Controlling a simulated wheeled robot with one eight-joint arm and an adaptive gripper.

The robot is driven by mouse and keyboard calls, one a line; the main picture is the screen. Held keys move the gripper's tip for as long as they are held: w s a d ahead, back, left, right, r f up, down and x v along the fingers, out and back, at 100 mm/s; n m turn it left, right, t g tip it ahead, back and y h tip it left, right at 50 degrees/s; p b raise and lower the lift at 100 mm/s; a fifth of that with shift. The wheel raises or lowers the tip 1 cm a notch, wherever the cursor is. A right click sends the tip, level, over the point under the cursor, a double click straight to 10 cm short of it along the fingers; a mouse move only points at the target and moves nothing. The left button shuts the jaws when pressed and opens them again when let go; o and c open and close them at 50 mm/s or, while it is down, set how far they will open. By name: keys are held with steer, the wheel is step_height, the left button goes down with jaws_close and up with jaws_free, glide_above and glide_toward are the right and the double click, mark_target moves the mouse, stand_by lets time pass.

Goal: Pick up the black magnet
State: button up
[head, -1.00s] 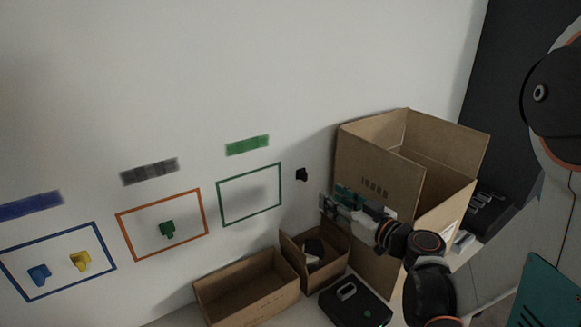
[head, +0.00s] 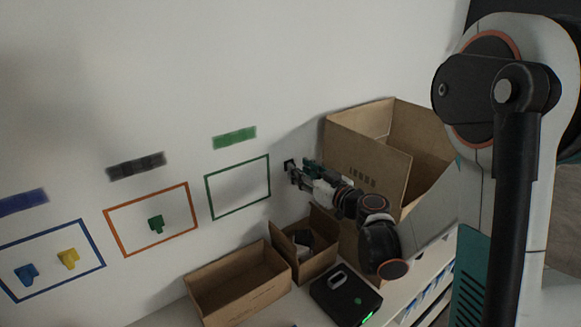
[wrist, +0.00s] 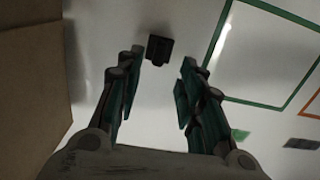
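The black magnet (head: 289,165) is on the white wall, right of the green outlined square. In the wrist view the black magnet (wrist: 160,49) sits at the top middle, just beyond and between my fingertips. My gripper (head: 297,171) is at the wall beside the magnet in the head view. In the wrist view my gripper (wrist: 160,68) is open, with a finger on each side of the gap and nothing held. In the head view the fingers partly overlap the magnet, so contact is hard to tell.
A large open carton (head: 345,160) stands close right of my gripper. Smaller open cartons (head: 240,290) and a black box (head: 345,297) are below. The green square (head: 239,213) is empty.

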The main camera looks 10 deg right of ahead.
steer(key=x, duration=0.3)
steer(key=shift+w+d, duration=0.1)
steer(key=shift+w, duration=0.2)
jaws_close()
steer(key=shift+r, duration=0.15)
